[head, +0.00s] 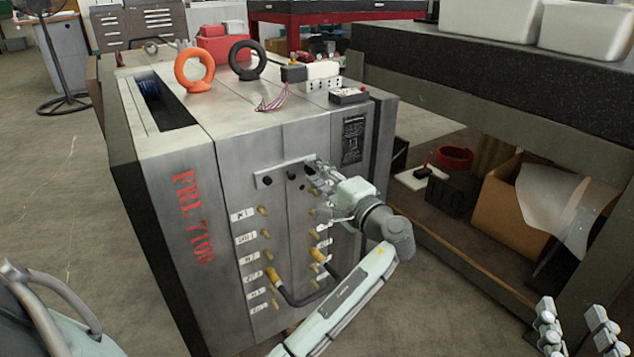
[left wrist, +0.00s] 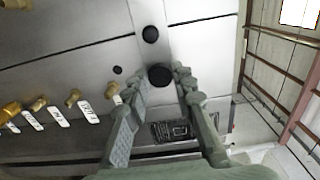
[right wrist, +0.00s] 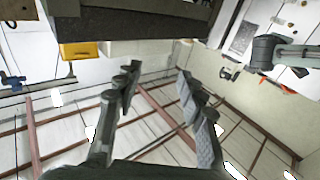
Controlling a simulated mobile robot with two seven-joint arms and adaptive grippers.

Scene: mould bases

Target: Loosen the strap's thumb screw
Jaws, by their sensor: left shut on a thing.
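The strap (head: 280,170) is a grey metal bar across the seam on the front of the mould base (head: 225,160). It also shows in the left wrist view (left wrist: 152,52). A black thumb screw (left wrist: 160,75) sits at its near end, between the fingers of my left gripper (left wrist: 158,82). My left gripper (head: 316,178) is shut on this screw and covers that end in the head view. Another black knob (left wrist: 150,34) is further along the strap. My right gripper (right wrist: 157,78) is open and empty, away from the mould; its fingers show at the head view's lower right (head: 578,325).
Brass fittings (head: 262,210) with white labels and two dark hoses (head: 300,297) stick out below the strap. An orange ring (head: 194,70) and a black ring (head: 247,60) stand on top. A dark-topped bench (head: 470,90) with a shelf stands at right.

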